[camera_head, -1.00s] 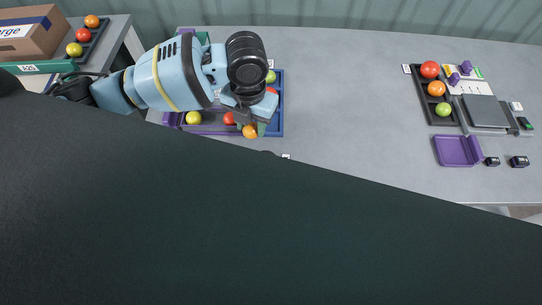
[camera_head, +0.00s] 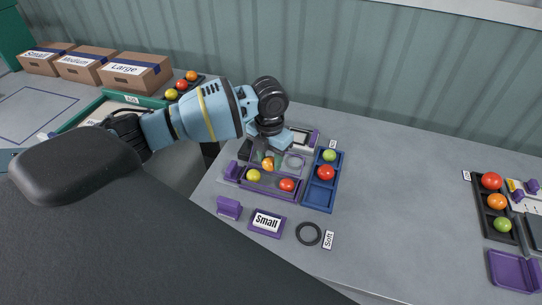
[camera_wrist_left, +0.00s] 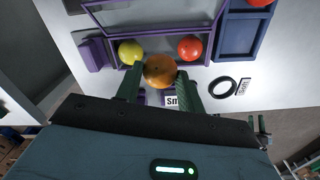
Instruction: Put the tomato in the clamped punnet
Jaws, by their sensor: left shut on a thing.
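My left gripper (camera_head: 268,160) is shut on an orange tomato (camera_head: 267,165). The left wrist view shows this orange tomato (camera_wrist_left: 160,71) between two green fingers (camera_wrist_left: 160,84). In the head view it appears over the purple punnet (camera_head: 270,191). I cannot tell its exact height above the punnet. A yellow tomato (camera_head: 253,175) lies at the punnet's left and a red tomato (camera_head: 287,185) at its right, with space between them. Both show in the wrist view, yellow (camera_wrist_left: 131,52) and red (camera_wrist_left: 190,47). The arm hides part of the punnet's back. My right gripper is not in view.
A blue tray (camera_head: 319,194) with a green and a red tomato stands just right of the punnet. In front lie a purple block (camera_head: 229,208), a "Small" sign (camera_head: 267,223) and a dark ring (camera_head: 308,233). A black tray (camera_head: 483,219) stands far right; the table between is clear.

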